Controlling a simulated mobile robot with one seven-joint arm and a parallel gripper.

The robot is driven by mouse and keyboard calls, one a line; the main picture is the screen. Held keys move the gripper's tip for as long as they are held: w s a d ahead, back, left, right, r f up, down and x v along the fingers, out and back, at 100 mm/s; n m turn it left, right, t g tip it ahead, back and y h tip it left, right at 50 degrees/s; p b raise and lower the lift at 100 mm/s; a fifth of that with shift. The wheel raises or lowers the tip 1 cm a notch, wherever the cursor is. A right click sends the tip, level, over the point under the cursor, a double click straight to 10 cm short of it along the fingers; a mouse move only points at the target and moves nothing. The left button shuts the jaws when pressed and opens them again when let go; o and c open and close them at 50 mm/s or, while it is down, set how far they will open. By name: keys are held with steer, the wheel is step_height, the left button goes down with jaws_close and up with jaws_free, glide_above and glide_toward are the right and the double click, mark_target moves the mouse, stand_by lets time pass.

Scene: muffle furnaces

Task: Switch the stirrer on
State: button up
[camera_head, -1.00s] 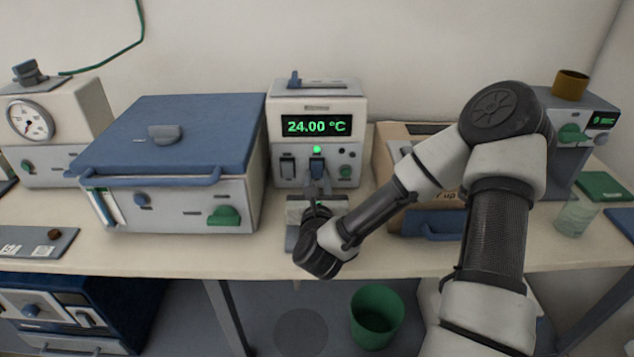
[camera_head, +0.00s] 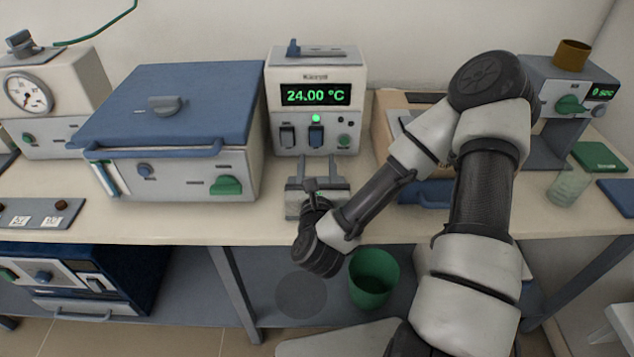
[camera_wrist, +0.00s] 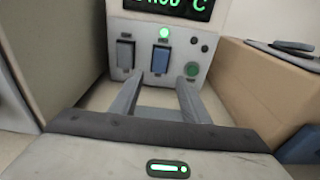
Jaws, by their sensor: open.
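A light grey unit (camera_head: 313,73) with a green "24.00 °C" display stands against the wall. Its front has a dark rocker switch (camera_head: 287,137), a blue rocker switch (camera_head: 316,136), and a green knob (camera_head: 344,141). A small green light (camera_head: 316,118) glows above the blue switch. The frames do not show which control belongs to the stirrer. My gripper (camera_head: 317,167) is open and empty in front of the unit, below the blue switch in the head view. In the wrist view the fingers (camera_wrist: 159,82) are spread below the blue switch (camera_wrist: 160,59), apparently not touching it.
A blue-lidded furnace (camera_head: 180,85) stands close on the left. Further right are a grey device (camera_head: 540,120) and a glass beaker (camera_head: 568,187). A green bin (camera_head: 375,280) stands below the bench.

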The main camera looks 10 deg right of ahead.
steer(key=s+p, duration=0.1)
steer(key=r+p, duration=0.1)
steer(key=p, duration=0.1)
steer(key=shift+s+a, duration=0.25)
steer(key=shift+s, duration=0.1)
steer(key=shift+s+f, duration=0.35)
steer(key=shift+f, duration=0.15)
steer(key=shift+s+a+f+p, duration=0.15)
steer(key=shift+s+p, duration=0.35)
steer(key=shift+p, duration=0.1)
steer(key=shift+s+p, duration=0.3)
steer(key=shift+s+r+p, duration=0.45)
steer(key=p+v, duration=0.4)
steer(key=shift+s+a+r, duration=0.15)
steer(key=shift+s, duration=0.1)
steer(key=shift+s+a+p, duration=0.1)
steer(key=shift+s+p, duration=0.25)
steer(key=shift+s, duration=0.2)
